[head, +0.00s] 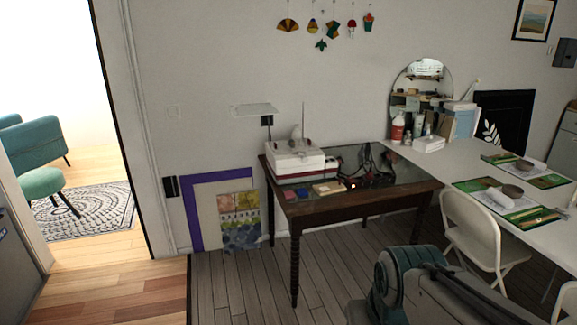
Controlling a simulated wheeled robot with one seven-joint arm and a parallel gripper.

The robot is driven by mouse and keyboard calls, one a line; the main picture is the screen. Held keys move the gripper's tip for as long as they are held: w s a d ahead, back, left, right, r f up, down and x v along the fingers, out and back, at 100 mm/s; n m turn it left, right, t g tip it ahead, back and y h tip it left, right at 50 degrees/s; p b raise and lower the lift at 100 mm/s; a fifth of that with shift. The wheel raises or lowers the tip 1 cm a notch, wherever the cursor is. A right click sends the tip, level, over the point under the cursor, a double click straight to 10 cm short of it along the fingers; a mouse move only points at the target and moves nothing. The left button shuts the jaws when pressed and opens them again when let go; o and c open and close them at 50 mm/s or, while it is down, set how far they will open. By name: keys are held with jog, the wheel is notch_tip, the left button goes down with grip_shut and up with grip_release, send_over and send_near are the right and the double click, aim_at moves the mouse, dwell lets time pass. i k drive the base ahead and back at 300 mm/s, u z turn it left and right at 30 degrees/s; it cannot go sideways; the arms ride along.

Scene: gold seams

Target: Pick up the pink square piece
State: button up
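A dark wooden table (300,209) with a glossy top stands against the wall in the middle of the head view. Small flat pieces lie along its front left edge, below a white box-shaped device (296,157). One piece at the left end (289,194) looks reddish or pink, but it is too small to be sure of its colour or shape. A tan block (328,188) lies to its right. My arm shows at the bottom right, in front of the table and apart from it. My gripper is not visible.
A white folding chair (474,232) and a long white table (440,160) with green mats stand at the right. Framed panels (240,217) lean on the wall left of the dark table. A doorway opens at the left.

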aim_at(290, 194)
jog(key=i, duration=2.65)
jog(key=z, duration=0.05)
